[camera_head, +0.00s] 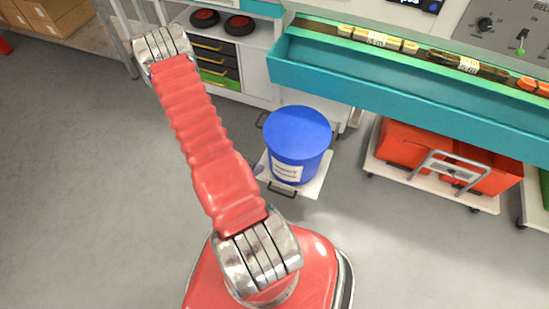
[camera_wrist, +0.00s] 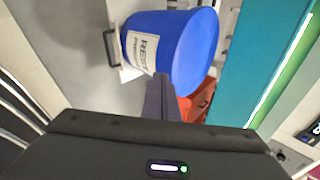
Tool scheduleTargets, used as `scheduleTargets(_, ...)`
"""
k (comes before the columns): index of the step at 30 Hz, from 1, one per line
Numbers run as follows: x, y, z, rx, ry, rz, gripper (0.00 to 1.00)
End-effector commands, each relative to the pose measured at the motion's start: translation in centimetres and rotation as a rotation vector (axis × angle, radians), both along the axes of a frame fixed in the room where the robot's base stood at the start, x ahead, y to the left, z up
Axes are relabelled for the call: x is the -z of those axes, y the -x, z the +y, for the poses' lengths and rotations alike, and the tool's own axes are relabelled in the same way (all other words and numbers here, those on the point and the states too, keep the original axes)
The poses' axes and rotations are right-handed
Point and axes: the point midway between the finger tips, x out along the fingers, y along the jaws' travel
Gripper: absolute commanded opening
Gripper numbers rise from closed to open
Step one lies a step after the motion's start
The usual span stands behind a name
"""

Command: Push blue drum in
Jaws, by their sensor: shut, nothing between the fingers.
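The blue drum (camera_head: 298,138) stands upright on a white wheeled dolly (camera_head: 314,186) on the floor, in front of the bench and left of the red crates. It has a blue lid and a white label, and also shows in the wrist view (camera_wrist: 185,52) with the dolly's dark handle (camera_wrist: 110,48) beside it. My gripper (camera_wrist: 163,82) is shut and empty, and its fingers point toward the drum. The fingertips overlap the drum's lower edge in the wrist view; I cannot tell whether they touch it. My gripper does not show in the head view.
A teal bench front (camera_head: 400,84) with a parts trough overhangs to the right. Red crates (camera_head: 445,155) stand on another dolly beneath it. A drawer cabinet (camera_head: 216,60) is behind, left of the drum. Open grey floor (camera_head: 80,180) lies to the left.

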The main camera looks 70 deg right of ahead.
Motion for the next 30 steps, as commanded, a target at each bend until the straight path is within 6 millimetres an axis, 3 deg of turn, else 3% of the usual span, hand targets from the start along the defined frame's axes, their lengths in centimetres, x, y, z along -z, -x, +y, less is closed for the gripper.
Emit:
scheduleTargets(11, 1.3, 0.4, -1.3, 0.001, -0.001, 0.000, 0.00)
scheduleTargets(28, 6.9, 2.2, -7.0, 0.000, -0.002, 0.001, 0.00)
scheduleTargets(30, 6.8, 2.3, -8.0, 0.001, 0.000, -0.001, 0.00)
